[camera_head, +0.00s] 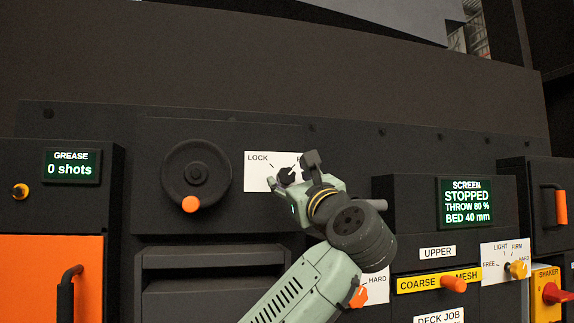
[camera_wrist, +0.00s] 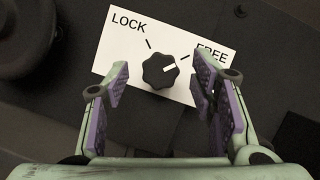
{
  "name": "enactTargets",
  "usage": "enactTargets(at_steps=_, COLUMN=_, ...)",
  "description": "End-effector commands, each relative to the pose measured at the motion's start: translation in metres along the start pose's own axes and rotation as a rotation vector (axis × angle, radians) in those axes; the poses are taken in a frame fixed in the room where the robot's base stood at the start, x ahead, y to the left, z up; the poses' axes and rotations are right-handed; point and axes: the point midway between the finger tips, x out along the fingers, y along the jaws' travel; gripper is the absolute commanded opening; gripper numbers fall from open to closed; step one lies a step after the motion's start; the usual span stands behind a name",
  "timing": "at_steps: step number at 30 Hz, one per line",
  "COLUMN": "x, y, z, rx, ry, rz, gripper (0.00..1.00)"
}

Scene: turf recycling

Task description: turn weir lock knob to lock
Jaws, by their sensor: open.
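The weir lock knob is a black lobed knob (camera_wrist: 157,74) on a white plate (camera_wrist: 118,44) marked LOCK at upper left and FREE at upper right. Its white pointer mark faces the FREE tick. In the head view the knob (camera_head: 287,176) shows between my fingers, on the plate (camera_head: 256,174), where FREE is mostly hidden. My gripper (camera_head: 291,172) is open in front of the plate. In the wrist view its purple-padded fingers (camera_wrist: 160,78) stand left and right of the knob, with visible gaps on both sides. No contact shows.
A black handwheel with an orange grip (camera_head: 190,204) is left of the plate. A GREASE display (camera_head: 72,166) and an orange door (camera_head: 45,280) are farther left. To the right are a SCREEN display (camera_head: 466,203), an orange HARD knob (camera_head: 358,297) and a COARSE/MESH lever (camera_head: 453,284).

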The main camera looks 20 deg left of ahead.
Motion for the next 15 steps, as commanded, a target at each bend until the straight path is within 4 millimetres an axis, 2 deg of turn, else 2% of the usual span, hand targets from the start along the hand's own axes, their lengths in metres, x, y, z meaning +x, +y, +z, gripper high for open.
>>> enactTargets(at_steps=1, x=0.01, y=-0.001, z=0.002, rx=0.0, ry=0.002, rz=0.002, gripper=0.51)
enactTargets(at_steps=6, x=0.025, y=-0.001, z=0.001, rx=0.001, ry=0.001, rz=0.0, gripper=0.51)
enactTargets(at_steps=15, x=0.029, y=0.0, z=-0.001, rx=0.0, ry=-0.001, rz=-0.001, gripper=0.51)
